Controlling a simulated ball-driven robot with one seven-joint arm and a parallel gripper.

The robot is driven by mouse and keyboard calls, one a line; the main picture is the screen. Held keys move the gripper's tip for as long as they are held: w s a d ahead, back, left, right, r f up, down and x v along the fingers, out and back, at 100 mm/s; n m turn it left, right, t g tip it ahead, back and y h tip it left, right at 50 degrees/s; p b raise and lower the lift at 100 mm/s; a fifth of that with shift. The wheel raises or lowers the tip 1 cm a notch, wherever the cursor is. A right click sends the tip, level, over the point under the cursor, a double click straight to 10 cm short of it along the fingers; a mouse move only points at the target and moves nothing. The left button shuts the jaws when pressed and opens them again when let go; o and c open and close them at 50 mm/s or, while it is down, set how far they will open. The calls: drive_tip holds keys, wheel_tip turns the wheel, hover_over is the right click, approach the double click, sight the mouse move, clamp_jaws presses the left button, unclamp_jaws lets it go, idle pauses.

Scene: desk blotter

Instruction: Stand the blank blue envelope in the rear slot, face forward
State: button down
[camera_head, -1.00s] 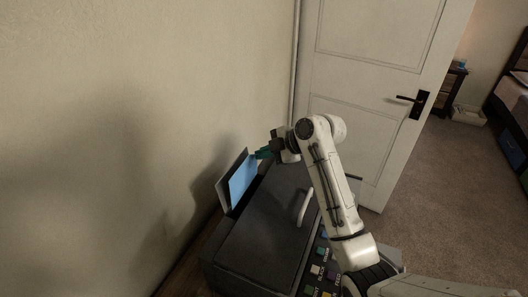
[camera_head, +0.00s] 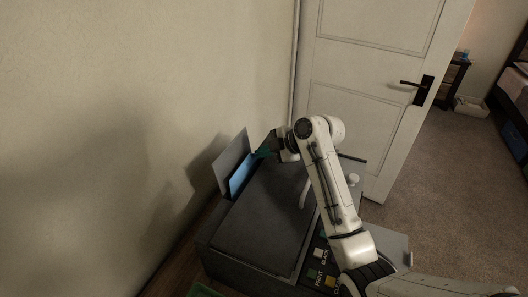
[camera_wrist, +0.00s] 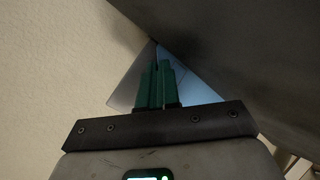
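The blue envelope (camera_head: 241,176) stands upright behind the dark lidded machine, with only its upper part showing in the head view. Its lower part is hidden behind the machine's rear edge. A grey panel (camera_head: 231,156) rises behind it and stands taller. My gripper (camera_head: 266,152) is at the envelope's upper right corner, its green fingers close together on it. In the wrist view my gripper (camera_wrist: 158,82) shows the fingers nearly together, with the blue envelope (camera_wrist: 180,67) emerging on their right. The slot itself and the envelope's bottom edge are hidden.
The dark machine (camera_head: 262,222) with a pale handle fills the space in front of the envelope. Labelled coloured buttons (camera_head: 322,262) lie at its right front. The wall is close on the left, and a white door (camera_head: 365,80) stands behind.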

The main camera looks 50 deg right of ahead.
drive_tip(key=c, duration=1.8)
unclamp_jaws()
drive_tip(key=o, duration=0.5)
drive_tip(key=shift+s, duration=0.1)
drive_tip(key=b+v, duration=0.1)
drive_tip(key=v, duration=0.9)
drive_tip(key=shift+s+r, duration=0.2)
drive_tip(key=shift+r, duration=0.1)
